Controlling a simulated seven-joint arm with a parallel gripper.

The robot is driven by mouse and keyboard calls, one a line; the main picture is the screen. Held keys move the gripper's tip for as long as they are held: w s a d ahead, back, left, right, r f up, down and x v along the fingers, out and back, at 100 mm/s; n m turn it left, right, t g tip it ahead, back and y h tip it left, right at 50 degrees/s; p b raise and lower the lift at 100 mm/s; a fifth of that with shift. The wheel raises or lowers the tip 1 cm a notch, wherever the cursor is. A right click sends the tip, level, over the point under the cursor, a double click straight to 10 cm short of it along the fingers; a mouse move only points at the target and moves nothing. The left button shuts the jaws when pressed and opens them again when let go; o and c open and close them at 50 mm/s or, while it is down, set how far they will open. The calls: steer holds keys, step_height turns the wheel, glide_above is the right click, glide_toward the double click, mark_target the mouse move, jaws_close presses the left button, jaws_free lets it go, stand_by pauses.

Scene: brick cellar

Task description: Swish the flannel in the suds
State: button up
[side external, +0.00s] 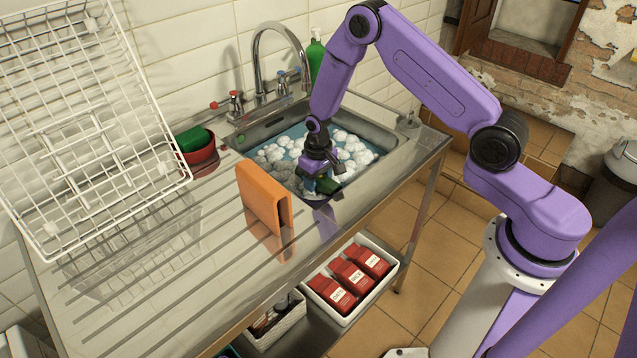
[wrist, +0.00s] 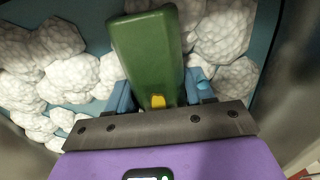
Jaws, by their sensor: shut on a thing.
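A dark green, thick, folded-looking piece with a small yellow patch, seemingly the flannel (wrist: 147,55), is between my gripper's blue fingers (wrist: 160,92). In the side view my gripper (side external: 320,178) points down into the near part of the sink (side external: 382,135), shut on the flannel (side external: 328,186). White foam clumps, the suds (side external: 275,155), float on blue water around it. In the wrist view suds (wrist: 70,75) lie on both sides of the flannel. I cannot tell how deep its lower end reaches.
An orange folded piece (side external: 262,195) stands on the drainboard left of the sink. A red bowl (side external: 203,157) holding a green item and a white wire rack (side external: 85,120) are farther left. The tap (side external: 280,32) arches behind the basin. A tray of red packets (side external: 350,275) sits below.

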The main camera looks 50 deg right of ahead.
steer(key=shift+a, duration=1.95)
steer(key=shift+d, duration=2.05)
steer(key=shift+a, duration=2)
steer(key=shift+d, duration=0.1)
steer(key=shift+d, duration=1.9)
steer(key=shift+a, duration=2.05)
steer(key=shift+d, duration=2)
